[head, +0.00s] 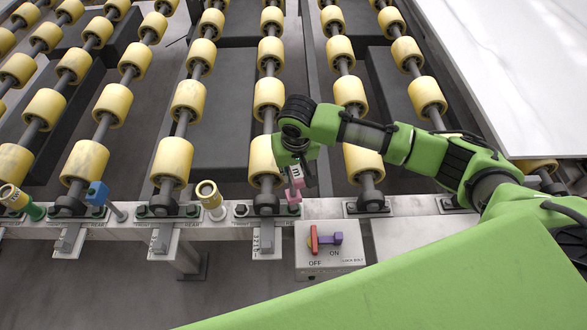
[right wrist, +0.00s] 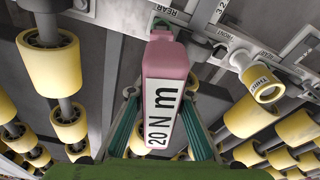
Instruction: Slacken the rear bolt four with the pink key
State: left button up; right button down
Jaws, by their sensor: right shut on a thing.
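The pink key (head: 294,190) carries a "20 N m" label, clear in the right wrist view (right wrist: 165,75). My right gripper (head: 299,168) is shut on it, with a finger on each side of the key (right wrist: 158,100). The key hangs down over the metal rail, and its far end is at a bolt position right of a dark hex bolt (head: 241,209). In the right wrist view a green piece (right wrist: 190,32) shows beside the key's far end. The key hides most of that bolt, so I cannot tell whether it is seated. My left gripper is not in view.
A yellow-topped tool (head: 210,197) stands on the rail (head: 330,206), left of the pink key. A blue tool (head: 97,193) and a green-and-yellow one (head: 20,200) stand farther left. A switch box (head: 335,262) marked OFF and ON is close in front. Yellow rollers lie behind.

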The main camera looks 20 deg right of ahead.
jog(key=shift+r, duration=0.1)
jog(key=shift+f, duration=2.2)
jog(key=shift+f+p, duration=0.3)
jog(key=shift+f, duration=0.15)
jog(key=shift+r, duration=0.1)
jog(key=shift+p, duration=0.5)
